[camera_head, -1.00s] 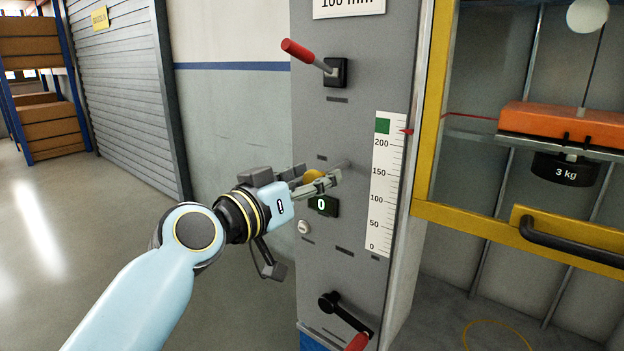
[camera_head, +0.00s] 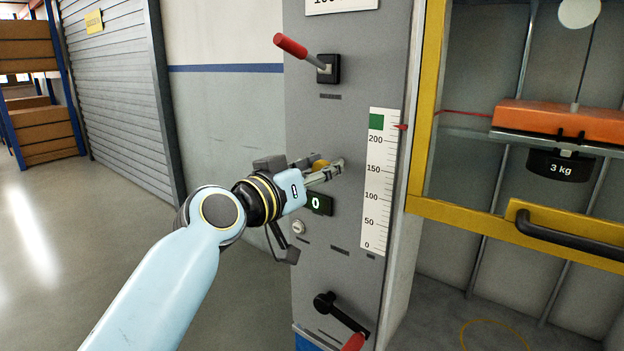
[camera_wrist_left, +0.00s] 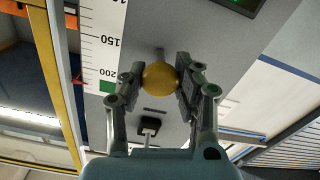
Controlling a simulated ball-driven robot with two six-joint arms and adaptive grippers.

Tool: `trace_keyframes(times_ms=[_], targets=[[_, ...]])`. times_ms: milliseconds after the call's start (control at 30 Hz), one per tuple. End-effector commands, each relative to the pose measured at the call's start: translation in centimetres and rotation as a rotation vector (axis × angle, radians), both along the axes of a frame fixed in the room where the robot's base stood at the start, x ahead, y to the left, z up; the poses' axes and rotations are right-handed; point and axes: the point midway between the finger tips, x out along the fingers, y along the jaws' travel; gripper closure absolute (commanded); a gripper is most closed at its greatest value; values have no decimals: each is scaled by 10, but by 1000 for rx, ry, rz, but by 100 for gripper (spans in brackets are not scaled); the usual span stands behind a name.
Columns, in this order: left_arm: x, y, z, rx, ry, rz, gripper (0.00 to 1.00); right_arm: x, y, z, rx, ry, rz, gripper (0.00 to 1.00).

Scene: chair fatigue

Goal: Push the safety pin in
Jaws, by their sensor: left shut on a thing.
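The safety pin shows as a yellow ball knob (camera_head: 321,164) at the grey panel (camera_head: 310,272), mostly hidden behind my gripper in the head view. In the left wrist view the knob (camera_wrist_left: 159,76) sits between both fingers, with a short grey shaft behind it toward the panel. My left gripper (camera_head: 325,172) is shut on the knob, close to the panel front; it also shows in the left wrist view (camera_wrist_left: 160,80). How deep the shaft sits in the panel is hard to tell. My right gripper is not in view.
A red-handled lever (camera_head: 291,46) sticks out above my gripper, and a black crank (camera_head: 340,313) below. A small display (camera_head: 319,203) reads 0. To the right, a yellow-framed guard (camera_head: 520,230) stands before an orange block (camera_head: 555,120) with a 3 kg weight (camera_head: 562,165).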

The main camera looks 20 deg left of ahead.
Motion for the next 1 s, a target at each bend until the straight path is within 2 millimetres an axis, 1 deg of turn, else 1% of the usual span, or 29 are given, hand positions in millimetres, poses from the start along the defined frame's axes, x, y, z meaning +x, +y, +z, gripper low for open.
trace_keyframes(times_ms=[200, 233, 400, 667, 767, 867, 1000], targets=[[0, 0, -1, 0, 2, 0, 100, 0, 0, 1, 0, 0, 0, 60], [-1, 0, -1, 0, 2, 0, 66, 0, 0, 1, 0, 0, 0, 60], [-1, 0, 0, 1, 2, -1, 43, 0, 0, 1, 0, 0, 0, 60], [-1, 0, -1, 1, 2, 0, 43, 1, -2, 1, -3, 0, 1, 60], [-7, 3, -1, 2, 3, 0, 43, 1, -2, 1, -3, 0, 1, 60], [-21, 8, -2, 3, 3, 1, 43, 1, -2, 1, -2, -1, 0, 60], [-51, 19, -2, 5, 4, 1, 43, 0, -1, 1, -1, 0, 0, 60]])
